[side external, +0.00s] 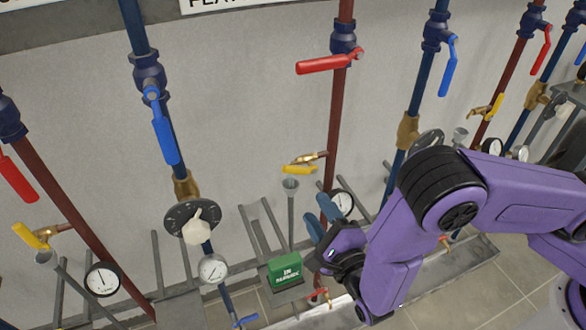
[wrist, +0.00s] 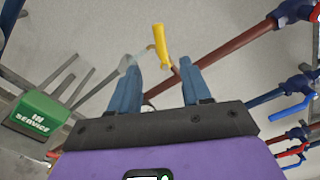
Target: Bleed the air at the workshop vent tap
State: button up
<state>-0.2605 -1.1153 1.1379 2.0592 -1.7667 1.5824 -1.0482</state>
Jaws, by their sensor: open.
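A small brass vent tap with a yellow lever (side external: 299,169) branches left off the middle red pipe in the side view, above a grey funnel (side external: 290,184). I cannot read a label naming it as the workshop tap. My gripper (side external: 320,215) is open and empty, below and right of this tap, its blue fingers apart from it. In the wrist view a yellow lever (wrist: 160,46) shows beyond the gap between the fingertips of my gripper (wrist: 160,82), not touched by either finger. The funnel is partly hidden behind the left finger there.
A green IN SERVICE sign (side external: 286,270) stands below the gripper. Other yellow-levered taps show at left (side external: 32,237) and right (side external: 495,106). A red lever (side external: 330,64) sits above on the red pipe, and a pressure gauge (side external: 342,202) is close beside my fingers.

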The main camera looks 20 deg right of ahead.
aim_at(294, 172)
jog(key=w, duration=1.3)
jog(key=shift+w, duration=0.4)
grip_shut()
